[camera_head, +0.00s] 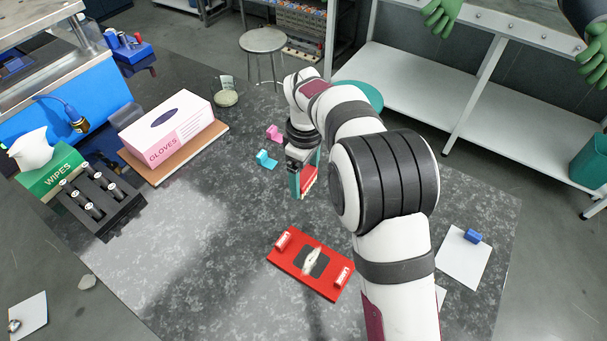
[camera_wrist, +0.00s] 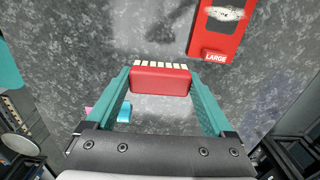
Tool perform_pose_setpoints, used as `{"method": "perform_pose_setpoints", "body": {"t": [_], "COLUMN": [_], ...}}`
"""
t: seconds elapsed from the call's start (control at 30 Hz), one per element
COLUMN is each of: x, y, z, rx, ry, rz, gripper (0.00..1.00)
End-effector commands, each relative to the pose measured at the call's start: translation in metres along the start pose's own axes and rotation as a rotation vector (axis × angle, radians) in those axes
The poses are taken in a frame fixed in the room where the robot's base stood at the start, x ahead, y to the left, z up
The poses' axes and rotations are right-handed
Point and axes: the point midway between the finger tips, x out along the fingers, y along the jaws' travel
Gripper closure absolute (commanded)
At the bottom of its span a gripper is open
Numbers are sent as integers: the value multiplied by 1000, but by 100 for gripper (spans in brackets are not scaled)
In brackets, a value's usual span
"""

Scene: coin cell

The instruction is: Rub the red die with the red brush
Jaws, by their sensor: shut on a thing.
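The red brush (camera_head: 309,183) is a small red block with pale bristles, held between the teal fingers of my gripper (camera_head: 303,176). In the wrist view the red brush (camera_wrist: 160,80) sits across the fingertips of my gripper (camera_wrist: 160,88), bristles pointing away from the palm. The red die (camera_head: 300,243) is a flat red plate lying on the table, with a dark middle, a pale shiny patch on it and white labels at two ends. In the wrist view the die (camera_wrist: 237,42) is at the top right, its label reading LARGE. The brush is apart from the die.
Pink (camera_head: 274,132) and cyan (camera_head: 266,159) small blocks lie behind the gripper. A glove box (camera_head: 180,135) on a brown board and a black vial rack (camera_head: 110,212) stand left. A blue block (camera_head: 473,236) lies on white paper right. The table around the die is clear.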

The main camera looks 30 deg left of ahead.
Motion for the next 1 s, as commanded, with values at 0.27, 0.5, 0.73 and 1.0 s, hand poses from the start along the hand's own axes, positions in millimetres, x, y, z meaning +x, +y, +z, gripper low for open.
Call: {"method": "perform_pose_setpoints", "body": {"t": [0.27, 0.5, 0.73, 1.0], "x": [4, 14, 22, 44], "y": [-23, -67, -73, -73], "z": [29, 79, 84, 84], "rx": [-2, 0, 1, 0], "ry": [-4, 0, -1, -1], "rz": [-2, 0, -1, -1], "gripper": [58, 58, 58, 58]}}
